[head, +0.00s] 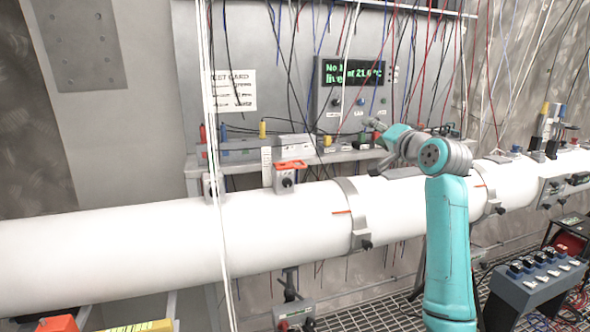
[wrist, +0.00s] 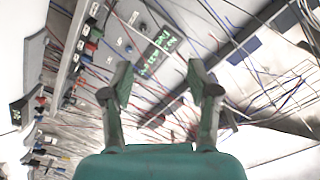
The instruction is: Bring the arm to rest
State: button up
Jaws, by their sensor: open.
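My arm rises at the right of the head view, its teal links folded over toward the wall. My gripper (head: 374,124) is at its far end, small in this view, above the white pipe (head: 120,245) and in front of the instrument shelf. In the wrist view my gripper (wrist: 158,85) shows two fingers spread wide apart with nothing between them. Beyond the fingers are hanging wires and a panel with a lit green display (wrist: 158,48), at a slant.
The display unit (head: 350,85) hangs on the back wall, with many loose wires around it. Clamps (head: 355,215) ring the pipe. A grey switch box (head: 538,280) stands at lower right. An orange block (head: 58,323) is at lower left. Grating floor shows below the pipe.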

jog(key=s+f+h, duration=0.2)
jog(key=s+f, duration=0.2)
jog(key=f, duration=1.1)
jog(key=s+f+h, duration=0.1)
jog(key=s+f, duration=0.3)
jog(key=f, duration=1.1)
jog(key=s+f+g+h, duration=0.1)
jog(key=s+f+h, duration=0.1)
jog(key=s+f, duration=1.65)
jog(key=s+a+f+n, duration=0.1)
jog(key=s+f, duration=0.2)
jog(key=s, duration=0.9)
jog(key=s+a+f+n, duration=0.15)
jog(key=s+f, duration=0.25)
jog(key=s, duration=0.9)
jog(key=s+r+n, duration=0.2)
jog(key=s+r, duration=0.2)
jog(key=s, duration=0.6)
jog(key=s+r+n+g, duration=0.1)
jog(key=s+r, duration=0.4)
jog(key=s, duration=0.6)
jog(key=shift+n+h, duration=0.3)
jog(key=shift+n, duration=0.25)
